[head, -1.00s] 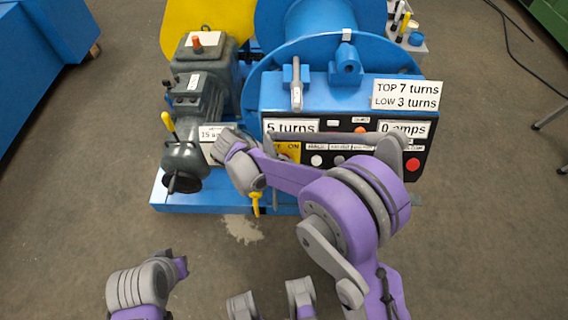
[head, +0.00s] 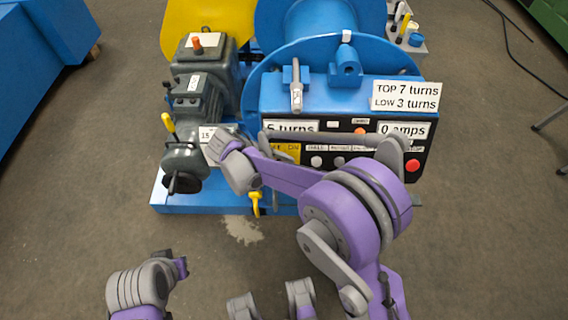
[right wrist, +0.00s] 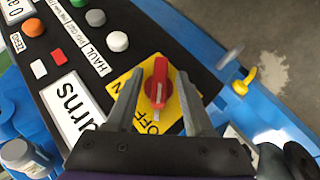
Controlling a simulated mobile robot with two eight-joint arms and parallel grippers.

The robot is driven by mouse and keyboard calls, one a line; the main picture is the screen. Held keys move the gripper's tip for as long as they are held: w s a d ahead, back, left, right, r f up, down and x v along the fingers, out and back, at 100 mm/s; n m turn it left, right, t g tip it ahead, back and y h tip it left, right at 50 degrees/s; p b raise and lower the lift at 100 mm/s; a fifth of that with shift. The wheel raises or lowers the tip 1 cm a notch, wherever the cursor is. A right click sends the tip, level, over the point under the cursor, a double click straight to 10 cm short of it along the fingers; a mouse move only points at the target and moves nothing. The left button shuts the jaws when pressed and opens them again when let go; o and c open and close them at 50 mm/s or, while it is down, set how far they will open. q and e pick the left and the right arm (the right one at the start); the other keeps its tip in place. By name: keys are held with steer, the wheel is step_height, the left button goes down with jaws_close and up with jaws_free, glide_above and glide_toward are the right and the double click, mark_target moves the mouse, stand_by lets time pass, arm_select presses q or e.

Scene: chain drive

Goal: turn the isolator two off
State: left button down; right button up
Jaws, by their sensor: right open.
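The isolator is a red rotary handle (right wrist: 158,84) on a yellow plate (right wrist: 184,97) on the black control panel, seen in the right wrist view. My right gripper (right wrist: 160,76) is open, with one finger on each side of the red handle. I cannot tell whether the fingers touch it. My left gripper is not visible.
The panel (head: 390,151) has a red button (head: 412,166), other buttons, and signs reading "5 turns" and "0 amps". A grey motor (head: 190,115) stands to the left. Floor in front is clear.

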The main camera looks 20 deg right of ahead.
steer(key=w+p+v, duration=0.1)
steer(key=v, duration=0.8)
steer(key=shift+s, duration=0.45)
steer(key=shift+r, duration=0.1)
